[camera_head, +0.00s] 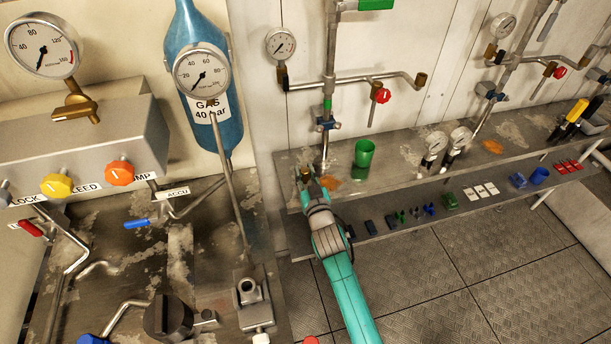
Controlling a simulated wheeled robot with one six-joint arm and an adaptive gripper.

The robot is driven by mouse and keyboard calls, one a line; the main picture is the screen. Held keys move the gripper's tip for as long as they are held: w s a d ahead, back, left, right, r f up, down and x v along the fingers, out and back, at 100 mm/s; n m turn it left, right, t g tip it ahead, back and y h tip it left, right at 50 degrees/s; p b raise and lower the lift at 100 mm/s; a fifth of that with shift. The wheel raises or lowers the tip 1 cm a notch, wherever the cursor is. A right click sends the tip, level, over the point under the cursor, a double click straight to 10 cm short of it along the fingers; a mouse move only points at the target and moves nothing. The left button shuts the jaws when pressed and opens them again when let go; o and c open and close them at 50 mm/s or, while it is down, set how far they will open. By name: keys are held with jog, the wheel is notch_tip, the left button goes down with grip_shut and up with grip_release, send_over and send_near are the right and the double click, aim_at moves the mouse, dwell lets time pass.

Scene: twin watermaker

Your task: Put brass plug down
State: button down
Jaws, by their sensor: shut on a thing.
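My gripper (308,178) is at the left end of the upper metal shelf, with its tip low over the surface. It is shut on the brass plug (305,173), a small brownish-gold piece showing at the tip. The fingers hide most of the plug. I cannot tell whether it touches the shelf. My teal arm reaches up to it from the bottom of the picture.
A green cup (364,155) stands on the upper shelf (390,178) just right of my gripper. A vertical pipe (328,100) with a blue valve is close behind. Several small parts line the lower shelf. Bare shelf lies between cup and gauges.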

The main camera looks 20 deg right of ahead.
jog(key=shift+f, duration=0.6)
jog(key=shift+f, duration=0.15)
jog(key=c, duration=0.9)
grip_release()
jog(key=s, duration=1.2)
